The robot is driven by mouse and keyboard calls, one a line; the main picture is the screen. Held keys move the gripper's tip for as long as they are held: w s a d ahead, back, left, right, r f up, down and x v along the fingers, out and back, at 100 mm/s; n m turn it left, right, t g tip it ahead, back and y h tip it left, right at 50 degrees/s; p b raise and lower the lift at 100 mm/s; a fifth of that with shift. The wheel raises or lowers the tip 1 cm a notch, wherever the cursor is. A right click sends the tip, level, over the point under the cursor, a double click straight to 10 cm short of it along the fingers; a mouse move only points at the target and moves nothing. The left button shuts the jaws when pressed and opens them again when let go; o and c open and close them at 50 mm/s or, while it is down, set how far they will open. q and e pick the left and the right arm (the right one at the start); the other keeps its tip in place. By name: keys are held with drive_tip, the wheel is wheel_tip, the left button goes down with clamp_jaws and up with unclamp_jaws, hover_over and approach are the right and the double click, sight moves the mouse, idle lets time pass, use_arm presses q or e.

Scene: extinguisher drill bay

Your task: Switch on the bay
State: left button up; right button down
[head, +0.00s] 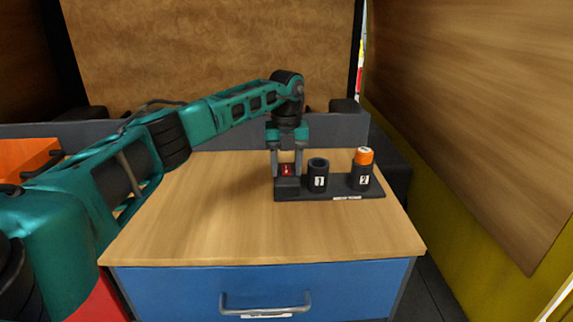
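A dark panel (347,191) lies at the back right of the wooden tabletop. At its left end is a small red switch (287,170) with a pale mark, on a dark block. My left gripper (287,172) points down over this block. Its two fingers are apart, one on each side of the red switch. Whether they touch the switch or the block I cannot tell. My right gripper is not in view.
On the panel, a black holder marked 1 (317,178) looks empty. The holder marked 2 (364,178) has an orange-topped piece (364,156) in it. The wooden tabletop (230,225) is clear in front, above a blue drawer (265,292) with a handle.

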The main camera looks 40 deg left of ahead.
sight(286, 170)
use_arm(q)
clamp_jaws()
drive_tip(key=shift+w+a+r+g+h, duration=0.15)
drive_tip(key=shift+w+g+h, duration=0.05)
drive_tip(key=shift+g+h, duration=0.25)
idle(0.4)
drive_tip(key=shift+o, duration=0.3)
unclamp_jaws()
drive_tip(key=r, duration=0.7)
drive_tip(key=shift+w+a+r, duration=0.2)
drive_tip(key=shift+w+a, duration=0.1)
